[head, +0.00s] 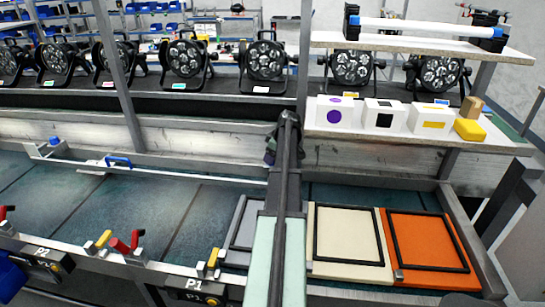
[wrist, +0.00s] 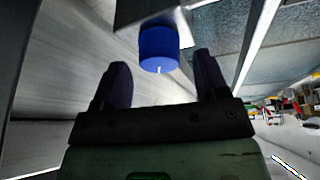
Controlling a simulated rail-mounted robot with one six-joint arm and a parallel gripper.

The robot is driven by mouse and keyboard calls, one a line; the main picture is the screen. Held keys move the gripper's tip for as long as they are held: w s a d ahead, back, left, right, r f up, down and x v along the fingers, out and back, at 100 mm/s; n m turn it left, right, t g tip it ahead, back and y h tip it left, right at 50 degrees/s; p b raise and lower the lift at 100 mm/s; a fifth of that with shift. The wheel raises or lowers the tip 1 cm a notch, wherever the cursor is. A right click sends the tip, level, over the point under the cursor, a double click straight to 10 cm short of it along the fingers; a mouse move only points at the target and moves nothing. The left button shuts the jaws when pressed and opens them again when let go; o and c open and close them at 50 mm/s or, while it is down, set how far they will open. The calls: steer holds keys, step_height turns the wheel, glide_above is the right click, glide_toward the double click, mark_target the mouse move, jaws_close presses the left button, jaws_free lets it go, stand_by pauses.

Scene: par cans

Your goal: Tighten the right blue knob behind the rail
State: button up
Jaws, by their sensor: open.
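A blue knob (wrist: 158,48) shows in the wrist view, under a grey metal block, with a small white mark at its lower edge. My gripper (wrist: 161,66) is open, its two dark fingers spread apart with the knob in line with the gap between them. A gap shows between the knob and each finger; I cannot tell whether it is within the fingers' reach. In the head view my arm hides this spot. Another blue knob (head: 54,140) sits at the left end of the white rail (head: 190,173), and a blue handle (head: 118,161) stands on the rail.
Several par cans (head: 185,60) stand on the shelf behind. White boxes (head: 334,112) and a yellow block (head: 469,129) sit on the right ledge. Cream (head: 347,240) and orange (head: 425,240) panels lie at the front right. Red and yellow clamps line the front edge.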

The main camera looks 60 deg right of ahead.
steer(key=shift+f, duration=0.6)
steer(key=shift+w, duration=0.1)
steer(key=shift+r, duration=0.1)
steer(key=c, duration=0.9)
